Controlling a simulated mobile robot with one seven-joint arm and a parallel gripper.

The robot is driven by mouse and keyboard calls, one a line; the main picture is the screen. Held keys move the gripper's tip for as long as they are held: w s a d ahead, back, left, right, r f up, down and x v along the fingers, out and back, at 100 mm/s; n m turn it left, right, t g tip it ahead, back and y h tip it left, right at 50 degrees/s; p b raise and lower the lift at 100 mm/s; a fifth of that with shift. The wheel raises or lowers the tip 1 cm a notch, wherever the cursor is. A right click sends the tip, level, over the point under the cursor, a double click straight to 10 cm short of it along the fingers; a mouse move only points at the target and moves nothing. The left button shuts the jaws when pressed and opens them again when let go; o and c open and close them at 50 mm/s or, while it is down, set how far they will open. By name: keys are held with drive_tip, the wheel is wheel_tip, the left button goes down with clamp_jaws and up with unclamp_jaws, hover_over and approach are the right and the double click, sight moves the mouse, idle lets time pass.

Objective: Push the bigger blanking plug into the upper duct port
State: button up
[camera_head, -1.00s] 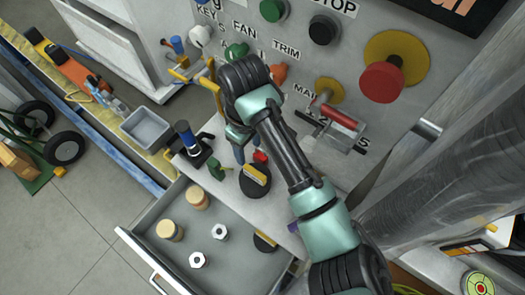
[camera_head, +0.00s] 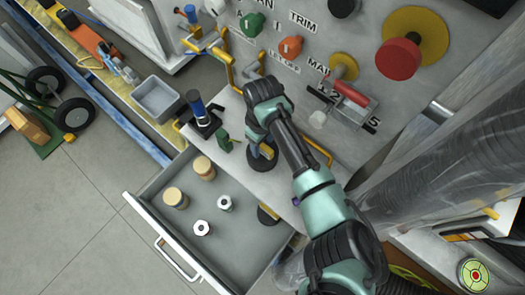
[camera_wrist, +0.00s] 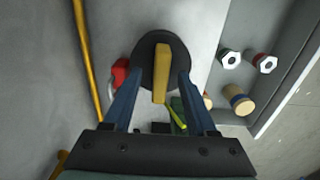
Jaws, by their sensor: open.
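A black round plug with a yellow grip bar (camera_head: 267,151) lies on the grey shelf, partly hidden by my arm in the head view. In the wrist view its black disc (camera_wrist: 150,50) lies ahead of my gripper (camera_wrist: 158,76). The blue fingers are open, one on each side of the yellow bar; I cannot tell whether they touch it. A second black plug with a yellow bar (camera_head: 268,213) lies in the open drawer, partly hidden by the shelf edge. I cannot make out the upper duct port.
The open drawer (camera_head: 147,205) also holds two tan-topped cylinders (camera_head: 188,181) and two white hex-ended pieces (camera_head: 213,215). A blue-handled tool (camera_head: 198,110) and a green piece (camera_head: 224,138) stand on the shelf. Yellow pipes (camera_wrist: 88,60) and the control panel (camera_head: 300,75) stand close by.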

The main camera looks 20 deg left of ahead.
drive_tip(key=shift+f, duration=0.7)
clamp_jaws()
idle(0.9)
